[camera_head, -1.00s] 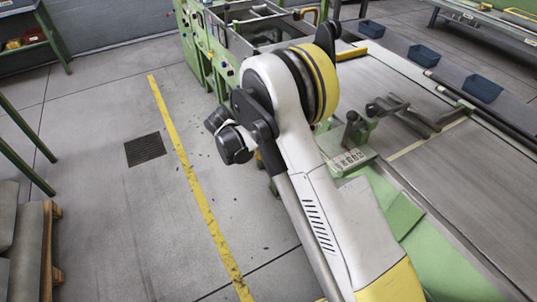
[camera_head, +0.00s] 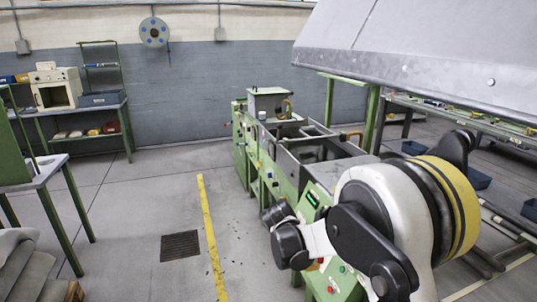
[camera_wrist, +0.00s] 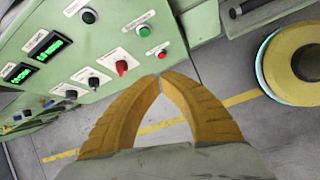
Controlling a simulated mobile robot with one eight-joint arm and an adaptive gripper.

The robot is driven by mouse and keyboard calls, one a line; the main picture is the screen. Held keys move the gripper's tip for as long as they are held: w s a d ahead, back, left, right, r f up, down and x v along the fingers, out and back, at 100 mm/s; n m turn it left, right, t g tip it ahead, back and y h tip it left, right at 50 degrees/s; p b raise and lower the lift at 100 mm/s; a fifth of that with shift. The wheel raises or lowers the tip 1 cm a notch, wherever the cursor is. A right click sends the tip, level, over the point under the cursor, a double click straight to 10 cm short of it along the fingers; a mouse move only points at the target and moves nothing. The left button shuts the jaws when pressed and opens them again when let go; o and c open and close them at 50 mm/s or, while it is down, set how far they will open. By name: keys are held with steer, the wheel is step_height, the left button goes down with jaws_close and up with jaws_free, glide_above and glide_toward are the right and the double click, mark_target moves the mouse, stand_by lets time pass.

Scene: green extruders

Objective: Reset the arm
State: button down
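My arm (camera_head: 385,215), white with black joints and a yellow band, is bent in the lower right of the head view, in front of the green machine (camera_head: 285,160). My gripper (camera_wrist: 160,79) shows in the wrist view with two orange-yellow ribbed fingers. Their tips meet and nothing is held between them. The fingertips lie in front of the lower edge of a pale green control panel (camera_wrist: 110,50); I cannot tell whether they touch it. The gripper cannot be made out in the head view.
A large grey sloped hood (camera_head: 410,55) hangs at the upper right. A workbench (camera_head: 80,107) stands at the back left and a table (camera_head: 35,172) at the left edge. The floor left of the yellow line (camera_head: 210,235) is mostly clear, with a dark grate (camera_head: 180,246).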

steer(key=s+d+r+m+t+y, duration=0.2)
steer(key=s+d+r+m+y, duration=0.15)
steer(key=s+r+m, duration=0.7)
steer(key=s+r+m+t, duration=0.1)
steer(key=s+r+m, duration=0.1)
steer(key=s, duration=0.3)
steer(key=s+r+m+y, duration=0.1)
steer(key=s+r+m, duration=0.1)
steer(key=s, duration=0.4)
steer(key=s+d+r+m+t, duration=0.1)
steer(key=s+r+m, duration=0.1)
steer(key=s+m, duration=0.2)
steer(key=shift+s+t+y, duration=0.3)
steer(key=shift+s+y, duration=0.05)
steer(key=shift+s, duration=0.5)
steer(key=shift+d, duration=0.2)
